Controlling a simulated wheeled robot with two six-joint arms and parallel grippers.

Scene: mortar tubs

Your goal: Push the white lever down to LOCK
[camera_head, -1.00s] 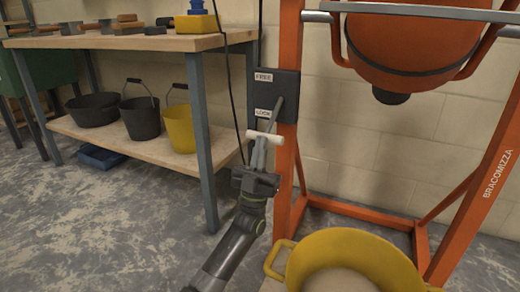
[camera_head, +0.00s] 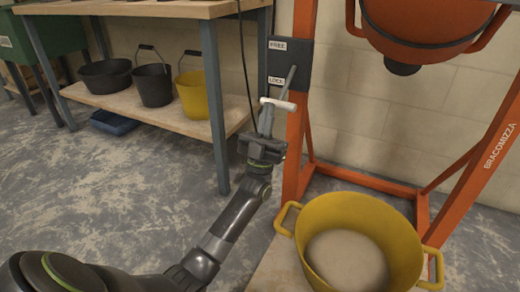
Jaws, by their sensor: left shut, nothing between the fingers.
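The white lever handle (camera_head: 280,104) is a short bar on a thin grey rod, which slants down from a dark plate (camera_head: 300,64) on the orange frame. The plate has a FREE label above and a LOCK label (camera_head: 277,80) below. The handle hangs below the LOCK label. My left gripper (camera_head: 266,112) is shut and empty, pointing up at the handle's left part. Its fingertips overlap the handle in the picture; I cannot tell if they touch. My right gripper is not in view.
A yellow tub (camera_head: 400,235) of pale material stands at the lower right, under the orange mixer drum (camera_head: 420,25). A wooden workbench (camera_head: 190,8) with buckets on its lower shelf stands left. A dark cable hangs just left of the plate.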

